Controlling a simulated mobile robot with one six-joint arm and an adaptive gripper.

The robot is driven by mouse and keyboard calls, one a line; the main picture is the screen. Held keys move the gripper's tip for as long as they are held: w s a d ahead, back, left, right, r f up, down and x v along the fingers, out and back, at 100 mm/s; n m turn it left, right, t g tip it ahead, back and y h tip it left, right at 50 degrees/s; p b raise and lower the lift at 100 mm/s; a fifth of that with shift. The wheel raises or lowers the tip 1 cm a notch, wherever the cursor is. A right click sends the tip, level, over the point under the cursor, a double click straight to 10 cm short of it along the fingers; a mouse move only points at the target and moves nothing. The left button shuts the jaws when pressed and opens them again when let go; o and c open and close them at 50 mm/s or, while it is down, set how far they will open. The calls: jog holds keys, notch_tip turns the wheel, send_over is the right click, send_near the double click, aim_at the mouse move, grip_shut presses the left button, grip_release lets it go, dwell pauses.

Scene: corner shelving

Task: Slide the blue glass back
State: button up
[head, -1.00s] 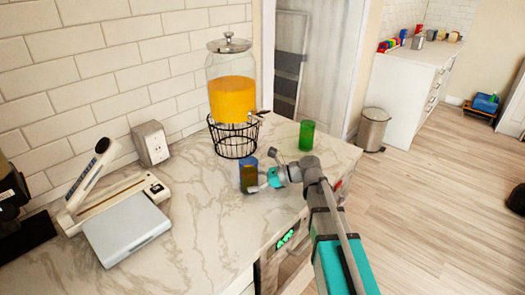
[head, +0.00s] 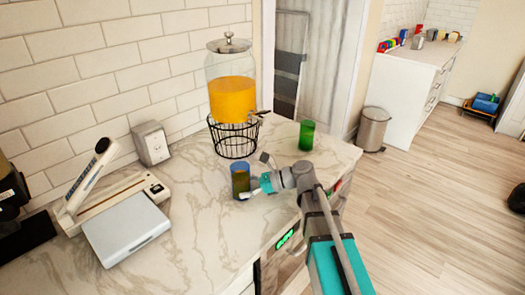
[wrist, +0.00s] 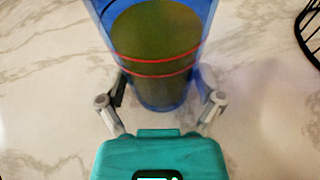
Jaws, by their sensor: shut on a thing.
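The blue glass (head: 240,183) stands upright at the counter, in front of the wire stand. In the wrist view the blue glass (wrist: 155,98) is see-through, with an olive-brown filling and two red lines around it. My gripper (head: 250,193) reaches it from the right, low on its side. In the wrist view my gripper (wrist: 160,88) has one finger on each side of the glass and is shut on it. I cannot tell for sure whether its base touches the counter.
A dispenser of orange liquid (head: 232,98) stands on a black wire stand (head: 235,140) just behind the glass. A green glass (head: 306,135) is behind to the right. Left are a white socket box (head: 152,143) and a flat grey device (head: 125,228). The marble counter (head: 205,225) in front is clear.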

aim_at(242, 165)
jog(key=shift+s+a, duration=0.2)
jog(key=shift+s, duration=0.1)
dwell(0.5)
jog(key=o, duration=0.6)
jog(key=shift+r, duration=0.15)
notch_tip(242, 165, up, 9)
jog(key=p, duration=0.9)
jog(key=shift+r+p, duration=0.45)
jog(key=shift+p, duration=0.15)
